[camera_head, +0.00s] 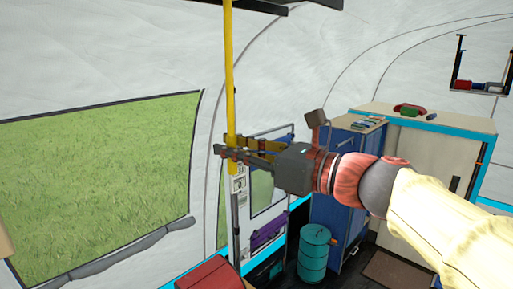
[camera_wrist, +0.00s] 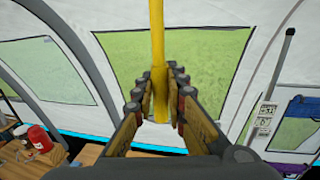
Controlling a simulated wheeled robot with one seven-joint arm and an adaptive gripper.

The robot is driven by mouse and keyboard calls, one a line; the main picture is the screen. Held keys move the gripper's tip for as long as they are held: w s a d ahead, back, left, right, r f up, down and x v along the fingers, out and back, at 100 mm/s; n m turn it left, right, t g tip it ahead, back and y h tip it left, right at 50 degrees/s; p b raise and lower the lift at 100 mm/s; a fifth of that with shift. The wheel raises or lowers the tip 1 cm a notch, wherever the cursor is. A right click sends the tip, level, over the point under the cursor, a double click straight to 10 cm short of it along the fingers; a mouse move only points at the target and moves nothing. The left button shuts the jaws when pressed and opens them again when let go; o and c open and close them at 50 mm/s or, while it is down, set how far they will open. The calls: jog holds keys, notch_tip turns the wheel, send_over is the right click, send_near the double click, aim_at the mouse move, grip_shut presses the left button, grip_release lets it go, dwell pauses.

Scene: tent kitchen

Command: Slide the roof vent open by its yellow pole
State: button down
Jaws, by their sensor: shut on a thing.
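The yellow pole (camera_head: 229,85) hangs upright from a dark piece (camera_head: 262,6) at the roof, at the top edge of the head view. That dark piece is cut off, so I cannot tell how far the vent is open. My gripper (camera_head: 232,150) is shut on the pole near its lower end. In the wrist view the pole (camera_wrist: 158,45) runs down between the two fingers of my gripper (camera_wrist: 160,92). The fingers hide part of the pole's lower end.
A blue cabinet (camera_head: 340,190) and a pale counter unit (camera_head: 420,160) stand at the right. A teal canister (camera_head: 313,255) is on the floor. A red box (camera_head: 210,274) lies below the pole. A tent window (camera_head: 95,180) is at the left.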

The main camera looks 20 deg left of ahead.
jog(key=s, duration=0.1)
jog(key=s+a, duration=0.1)
jog(key=shift+s, duration=0.3)
jog(key=c, duration=2.3)
grip_release()
jog(key=o, duration=0.4)
jog(key=shift+s+a, duration=0.15)
jog(key=shift+s, duration=0.05)
jog(key=shift+o, duration=0.5)
jog(key=shift+w, duration=0.1)
